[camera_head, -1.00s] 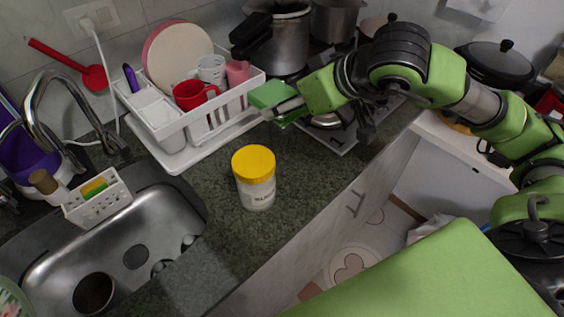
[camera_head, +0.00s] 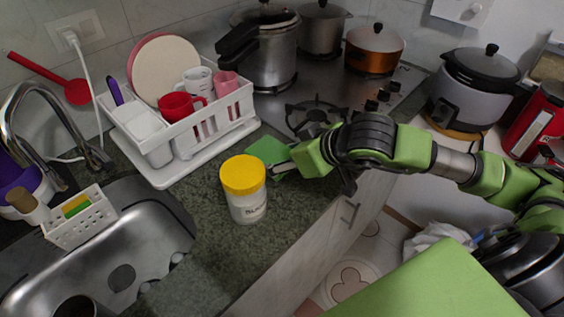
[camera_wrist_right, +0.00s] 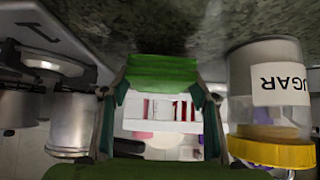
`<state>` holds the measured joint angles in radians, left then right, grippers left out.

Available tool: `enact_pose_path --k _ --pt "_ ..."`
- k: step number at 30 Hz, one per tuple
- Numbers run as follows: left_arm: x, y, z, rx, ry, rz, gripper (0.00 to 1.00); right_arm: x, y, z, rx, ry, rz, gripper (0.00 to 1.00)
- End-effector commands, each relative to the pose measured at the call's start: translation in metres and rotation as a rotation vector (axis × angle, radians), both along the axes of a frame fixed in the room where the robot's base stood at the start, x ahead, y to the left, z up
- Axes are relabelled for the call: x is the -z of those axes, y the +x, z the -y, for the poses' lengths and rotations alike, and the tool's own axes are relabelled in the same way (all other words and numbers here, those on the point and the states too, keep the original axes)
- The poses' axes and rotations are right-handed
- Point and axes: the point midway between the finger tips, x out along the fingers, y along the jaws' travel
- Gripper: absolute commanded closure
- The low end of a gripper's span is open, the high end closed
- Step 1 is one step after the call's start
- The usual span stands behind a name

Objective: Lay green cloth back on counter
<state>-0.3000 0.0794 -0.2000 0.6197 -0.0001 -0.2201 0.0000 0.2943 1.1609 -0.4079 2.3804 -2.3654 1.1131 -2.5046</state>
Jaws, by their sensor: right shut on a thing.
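The green cloth (camera_head: 268,151) is a small folded piece at the counter, between the dish rack and the stove. My right gripper (camera_head: 280,166) is shut on it, reaching in from the right. In the right wrist view the cloth (camera_wrist_right: 162,72) spans the two fingers, close to the grey-green counter surface (camera_wrist_right: 190,25). I cannot tell whether the cloth touches the counter (camera_head: 215,235). My left gripper is not in view.
A yellow-lidded sugar jar (camera_head: 244,190) stands close to the left of the cloth. The white dish rack (camera_head: 205,135) with cups and plates is behind. The stove (camera_head: 345,95) with pots lies behind right. The sink (camera_head: 110,245) is at left.

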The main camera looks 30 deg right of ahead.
Motion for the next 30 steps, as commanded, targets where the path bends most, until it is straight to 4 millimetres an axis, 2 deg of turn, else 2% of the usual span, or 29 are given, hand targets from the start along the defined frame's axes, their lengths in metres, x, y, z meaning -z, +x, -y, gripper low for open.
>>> enact_pose_path --k 4,17,18,20,30 --pt "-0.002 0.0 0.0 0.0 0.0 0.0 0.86 0.016 0.0 0.0 0.001 0.001 -0.003 0.64" --pt "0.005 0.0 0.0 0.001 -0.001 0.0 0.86 0.021 0.0 0.0 -0.001 0.0 0.001 0.64" --pt "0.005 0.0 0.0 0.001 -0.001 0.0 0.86 0.02 0.0 0.0 0.0 0.0 0.0 0.43" --pt "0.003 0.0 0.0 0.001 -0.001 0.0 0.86 0.019 0.0 0.0 0.0 0.0 0.0 0.28" --pt "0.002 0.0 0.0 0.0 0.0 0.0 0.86 0.019 0.0 0.0 0.0 0.0 0.0 0.28"
